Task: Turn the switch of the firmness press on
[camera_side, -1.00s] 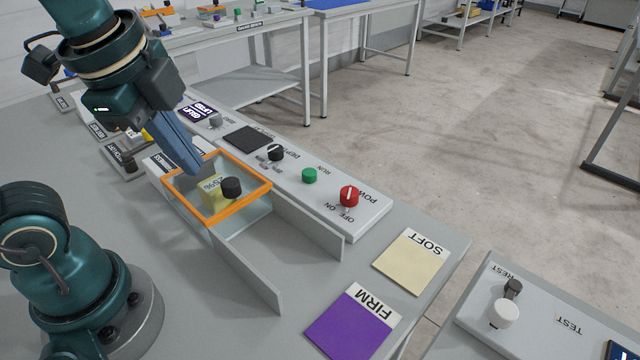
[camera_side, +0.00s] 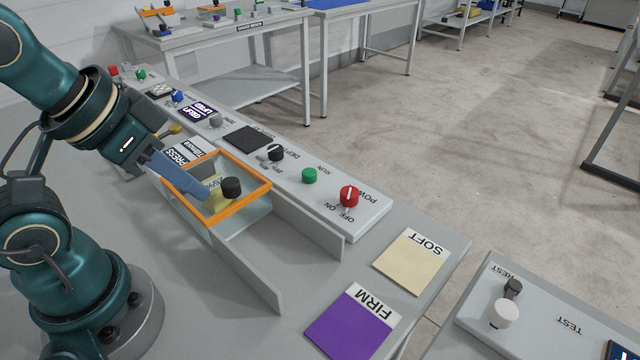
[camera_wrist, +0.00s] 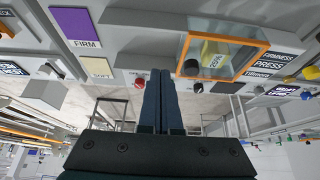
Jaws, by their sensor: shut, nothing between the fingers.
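The red power switch (camera_side: 349,196) sits on the sloped front panel of the firmness press, beside the POWER, ON and OFF lettering. Its white mark points down toward the lettering; I cannot tell exactly which word it meets. The switch also shows in the wrist view (camera_wrist: 139,82), left of the fingers. The press (camera_side: 262,207) has an orange-framed clear cover with a black knob (camera_side: 231,187); a yellow block (camera_side: 209,190) is under it. My gripper (camera_side: 205,207) is shut and empty, at the left edge of the orange frame in the side view. It also shows in the wrist view (camera_wrist: 161,74).
A green RUN button (camera_side: 309,175) and a black depth dial (camera_side: 276,152) share the panel. Grey side walls (camera_side: 248,270) stand in front of the cover. SOFT (camera_side: 410,262) and FIRM (camera_side: 352,322) pads lie at the right, with bare table around them.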

